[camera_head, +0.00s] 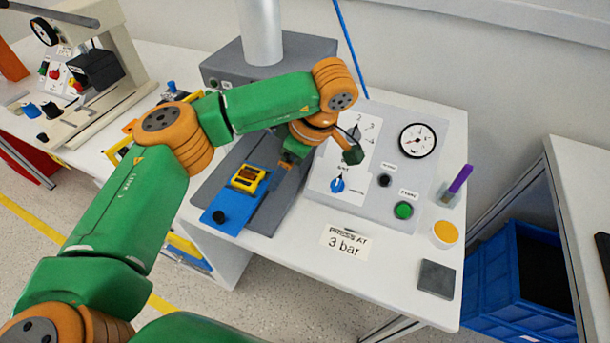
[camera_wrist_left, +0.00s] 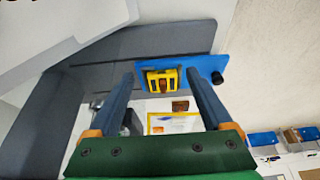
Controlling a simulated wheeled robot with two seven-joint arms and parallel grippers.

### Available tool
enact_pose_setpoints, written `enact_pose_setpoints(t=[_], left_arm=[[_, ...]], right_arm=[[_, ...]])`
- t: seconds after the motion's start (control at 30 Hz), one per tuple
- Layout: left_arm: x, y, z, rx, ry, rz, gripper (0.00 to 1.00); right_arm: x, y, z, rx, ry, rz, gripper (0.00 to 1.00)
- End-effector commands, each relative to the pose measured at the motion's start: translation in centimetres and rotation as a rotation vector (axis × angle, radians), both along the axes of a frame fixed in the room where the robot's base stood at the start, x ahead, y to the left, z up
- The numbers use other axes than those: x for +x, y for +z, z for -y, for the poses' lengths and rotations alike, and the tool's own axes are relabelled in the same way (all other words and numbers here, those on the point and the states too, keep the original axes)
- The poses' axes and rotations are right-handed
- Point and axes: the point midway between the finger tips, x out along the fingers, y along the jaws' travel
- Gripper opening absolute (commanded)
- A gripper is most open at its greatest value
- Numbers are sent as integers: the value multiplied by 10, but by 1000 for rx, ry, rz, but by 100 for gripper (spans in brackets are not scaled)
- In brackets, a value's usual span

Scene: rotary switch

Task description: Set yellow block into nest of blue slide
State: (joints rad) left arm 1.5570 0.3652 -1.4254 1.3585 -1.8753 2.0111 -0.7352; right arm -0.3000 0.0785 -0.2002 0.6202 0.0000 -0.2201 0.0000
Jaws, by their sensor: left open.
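The yellow block (camera_head: 248,180), with dark and brownish parts showing inside its outline, is on the blue slide (camera_head: 232,212). I cannot tell whether it is seated in the nest. The slide has a black knob at its near end and lies on a grey base. My left gripper (camera_head: 287,161) is just right of the block in the head view, its fingers mostly hidden. In the left wrist view the gripper (camera_wrist_left: 160,73) is open, and the yellow block (camera_wrist_left: 163,81) shows between the fingers, with no visible contact. The blue slide (camera_wrist_left: 208,68) runs behind them. My right gripper is not in view.
A sloped panel with a gauge (camera_head: 417,140), a blue rotary knob (camera_head: 337,185) and a green button (camera_head: 403,210) stands right of the slide. A grey column (camera_head: 260,30) rises behind. A purple pen in a holder (camera_head: 455,185) is at the right. The front tabletop is mostly clear.

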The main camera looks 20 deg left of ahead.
Motion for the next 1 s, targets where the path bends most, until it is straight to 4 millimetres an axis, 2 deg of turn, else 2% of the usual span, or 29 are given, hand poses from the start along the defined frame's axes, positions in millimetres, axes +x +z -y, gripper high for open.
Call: enact_pose_setpoints(t=[0.1,0.3,0.77,0.83,1.0], left_arm=[[-1,-2,23,0,-4,1,84],[-3,-1,43,0,-1,0,84],[-3,0,45,-1,0,-1,84],[-3,9,45,-1,0,-1,84],[-3,53,45,-1,0,-1,84]], right_arm=[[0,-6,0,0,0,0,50],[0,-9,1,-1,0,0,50],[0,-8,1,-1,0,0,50],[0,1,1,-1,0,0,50],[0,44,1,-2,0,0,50]])
